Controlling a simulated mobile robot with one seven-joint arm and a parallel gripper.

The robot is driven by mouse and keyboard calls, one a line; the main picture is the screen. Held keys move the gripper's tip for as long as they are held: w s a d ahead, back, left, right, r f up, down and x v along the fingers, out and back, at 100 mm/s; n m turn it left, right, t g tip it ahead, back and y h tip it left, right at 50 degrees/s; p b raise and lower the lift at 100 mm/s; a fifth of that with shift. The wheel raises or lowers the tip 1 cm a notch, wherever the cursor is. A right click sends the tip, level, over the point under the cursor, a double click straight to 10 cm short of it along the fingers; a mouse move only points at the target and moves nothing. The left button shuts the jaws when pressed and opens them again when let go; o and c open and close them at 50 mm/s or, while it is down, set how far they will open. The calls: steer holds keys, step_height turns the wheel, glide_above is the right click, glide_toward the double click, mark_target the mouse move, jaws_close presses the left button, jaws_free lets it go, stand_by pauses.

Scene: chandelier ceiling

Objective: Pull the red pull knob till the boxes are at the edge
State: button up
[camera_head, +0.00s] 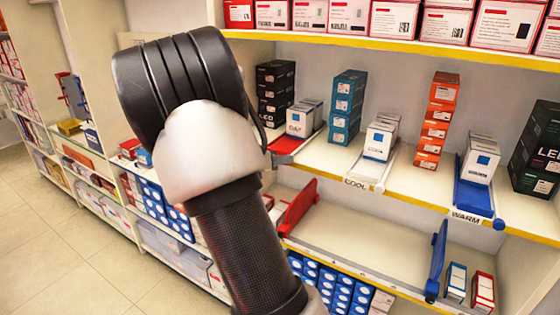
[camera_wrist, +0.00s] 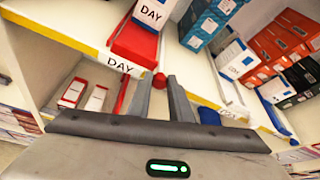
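The red pull knob (camera_wrist: 159,80) shows in the wrist view between the fingertips of my gripper (camera_wrist: 160,86), at the front of a red tray (camera_wrist: 135,41). The fingers stand a narrow gap apart; whether both press on the knob I cannot tell. White DAY boxes (camera_wrist: 152,12) stand on the tray, set back from its front. In the head view the red tray (camera_head: 288,143) and the DAY boxes (camera_head: 301,118) are on the middle shelf. My arm hides the knob and most of my gripper there.
A COOL tray (camera_head: 366,170) and a blue WARM tray (camera_head: 472,196) share the middle shelf (camera_head: 335,160). Teal (camera_head: 346,106), orange (camera_head: 437,120) and black boxes stand between and beside them. A red divider (camera_head: 298,206) and blue divider (camera_head: 436,262) stand on the shelf below.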

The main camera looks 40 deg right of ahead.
steer(key=s+a+p, duration=0.1)
steer(key=a, duration=0.3)
steer(key=s+a+p, duration=0.1)
steer(key=s+a, duration=0.1)
steer(key=a, duration=0.3)
steer(key=s+a+p, duration=0.1)
steer(key=s+a, duration=0.1)
steer(key=a, duration=0.2)
steer(key=shift+s+a, duration=0.2)
steer(key=shift+s, duration=0.05)
jaws_close()
steer(key=o, duration=0.9)
jaws_free()
steer(key=v, duration=1.7)
steer(key=shift+a, duration=0.2)
